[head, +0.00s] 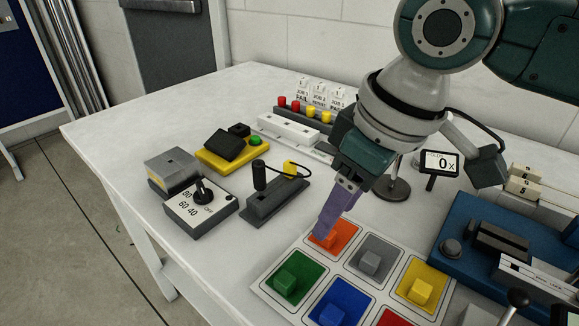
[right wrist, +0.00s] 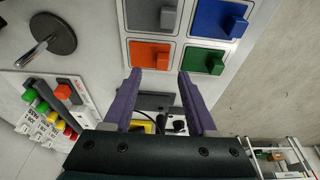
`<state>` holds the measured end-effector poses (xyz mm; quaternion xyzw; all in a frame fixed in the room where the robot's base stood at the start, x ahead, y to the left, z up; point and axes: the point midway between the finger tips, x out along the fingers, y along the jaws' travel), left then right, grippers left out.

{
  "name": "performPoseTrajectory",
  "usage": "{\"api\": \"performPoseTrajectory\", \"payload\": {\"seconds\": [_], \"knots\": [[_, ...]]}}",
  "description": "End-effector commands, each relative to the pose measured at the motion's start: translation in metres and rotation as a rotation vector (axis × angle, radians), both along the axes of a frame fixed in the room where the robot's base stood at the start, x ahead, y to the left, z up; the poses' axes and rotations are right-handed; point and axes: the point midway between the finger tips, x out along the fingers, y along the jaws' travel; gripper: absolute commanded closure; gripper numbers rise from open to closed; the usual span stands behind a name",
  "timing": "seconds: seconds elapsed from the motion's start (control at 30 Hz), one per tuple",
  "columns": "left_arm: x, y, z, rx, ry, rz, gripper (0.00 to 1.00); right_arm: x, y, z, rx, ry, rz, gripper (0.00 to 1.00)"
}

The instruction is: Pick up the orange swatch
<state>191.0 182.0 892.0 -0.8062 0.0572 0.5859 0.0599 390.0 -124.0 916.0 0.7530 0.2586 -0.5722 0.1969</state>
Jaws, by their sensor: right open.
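The orange swatch (head: 344,230) is a flat square with a small raised block, in the back left cell of a white-framed board of coloured swatches. My right gripper (head: 326,226) points down at it, and its purple fingers partly hide it in the head view. In the right wrist view the orange swatch (right wrist: 143,54) lies just beyond the fingertips. The right gripper (right wrist: 159,73) is open there, with its two fingers apart and the orange block showing between their tips. I see no contact between the fingers and the block. My left gripper is in neither view.
Grey (head: 377,252), green (head: 300,270), blue (head: 345,299) and yellow (head: 424,282) swatches surround the orange one. A joystick box (head: 277,203) stands to the left, a blue device (head: 470,248) to the right. The table (head: 150,126) is bare at its back left.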

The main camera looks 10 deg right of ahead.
Motion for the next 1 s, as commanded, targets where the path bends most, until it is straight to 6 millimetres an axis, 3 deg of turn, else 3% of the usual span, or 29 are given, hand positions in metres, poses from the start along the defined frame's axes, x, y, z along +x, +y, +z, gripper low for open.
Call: {"api": "performPoseTrajectory", "payload": {"seconds": [0.03,0.2,0.5,1.0], "knots": [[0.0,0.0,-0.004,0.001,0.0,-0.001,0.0,-0.002,0.001,-0.012,-0.001,0.004,0.001,0.43],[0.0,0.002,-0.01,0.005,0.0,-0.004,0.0,0.002,0.006,-0.034,-0.001,0.001,0.0,0.43],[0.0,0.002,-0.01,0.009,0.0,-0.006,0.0,0.003,0.006,-0.036,0.0,-0.002,0.001,0.44],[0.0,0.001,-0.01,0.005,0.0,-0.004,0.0,0.003,0.006,-0.036,-0.001,-0.001,0.001,1.0]]}}
